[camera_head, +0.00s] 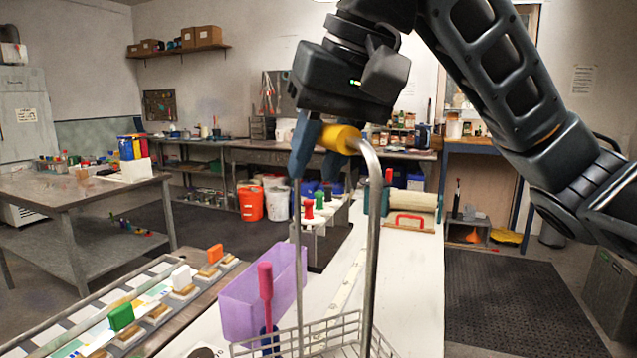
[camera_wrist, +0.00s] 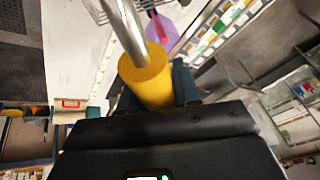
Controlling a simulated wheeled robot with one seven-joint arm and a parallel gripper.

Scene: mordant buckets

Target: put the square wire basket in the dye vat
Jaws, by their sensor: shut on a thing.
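The square wire basket (camera_head: 322,335) is at the bottom of the head view, below my gripper, over or on the white table; its base is cut off. Its tall metal handle rises to a yellow grip (camera_head: 340,138). My gripper (camera_head: 318,152) is shut on this yellow grip. In the wrist view the yellow grip (camera_wrist: 147,82) sits between the jaws, and a corner of the basket mesh (camera_wrist: 98,10) shows at the top. I cannot make out a thing that is clearly the dye vat.
A purple bin (camera_head: 240,302) stands just left of the basket, with a red-handled tool (camera_head: 265,282) upright in front of it. A tray of stamp-like blocks (camera_head: 122,318) lies further left. A roller (camera_head: 412,201) is at the table's far end. Orange (camera_head: 250,203) and white buckets (camera_head: 277,205) stand behind.

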